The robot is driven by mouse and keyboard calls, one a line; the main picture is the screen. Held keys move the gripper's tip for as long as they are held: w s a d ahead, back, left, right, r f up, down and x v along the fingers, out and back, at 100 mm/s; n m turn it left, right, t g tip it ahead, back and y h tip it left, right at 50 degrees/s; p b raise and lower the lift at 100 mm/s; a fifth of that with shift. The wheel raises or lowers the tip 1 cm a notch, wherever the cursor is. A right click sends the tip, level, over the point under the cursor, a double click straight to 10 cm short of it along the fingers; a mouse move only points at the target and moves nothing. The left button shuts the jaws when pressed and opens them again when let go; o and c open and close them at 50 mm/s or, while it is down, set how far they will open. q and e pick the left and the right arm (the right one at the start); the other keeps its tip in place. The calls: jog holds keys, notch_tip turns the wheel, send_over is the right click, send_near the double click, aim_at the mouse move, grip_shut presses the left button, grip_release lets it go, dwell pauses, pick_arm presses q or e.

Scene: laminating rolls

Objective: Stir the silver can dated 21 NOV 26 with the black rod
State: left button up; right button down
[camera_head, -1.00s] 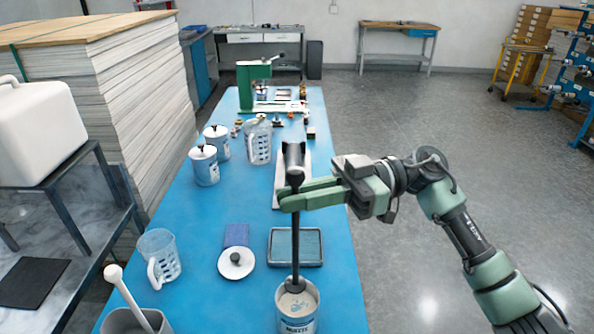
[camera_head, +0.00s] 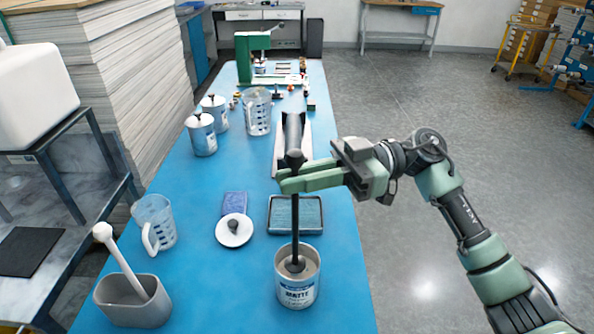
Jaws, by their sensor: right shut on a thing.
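My right gripper (camera_head: 284,178) is shut on the black rod (camera_head: 295,225) and holds it upright. The rod's lower end is inside an open silver can (camera_head: 297,291) at the front of the blue table. The can's label reads "MATTE"; I cannot read a date on it. The rod's tip is hidden inside the can. Two more silver cans, one nearer (camera_head: 203,136) and one behind it (camera_head: 214,110), stand with lids on at the left edge of the table. My left gripper is not in view.
A white lid with a black knob (camera_head: 234,230) lies by a blue cloth (camera_head: 234,203). A shallow tray (camera_head: 274,214) is behind the can. A measuring jug (camera_head: 156,222) and a grey tub (camera_head: 133,309) holding a white-handled tool (camera_head: 119,258) stand left. Another jug (camera_head: 257,112) stands farther back.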

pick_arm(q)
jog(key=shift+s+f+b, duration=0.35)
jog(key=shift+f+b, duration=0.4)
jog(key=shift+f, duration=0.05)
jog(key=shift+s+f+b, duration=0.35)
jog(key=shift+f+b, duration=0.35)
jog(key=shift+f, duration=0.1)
pick_arm(e)
notch_tip(320, 180, down, 9)
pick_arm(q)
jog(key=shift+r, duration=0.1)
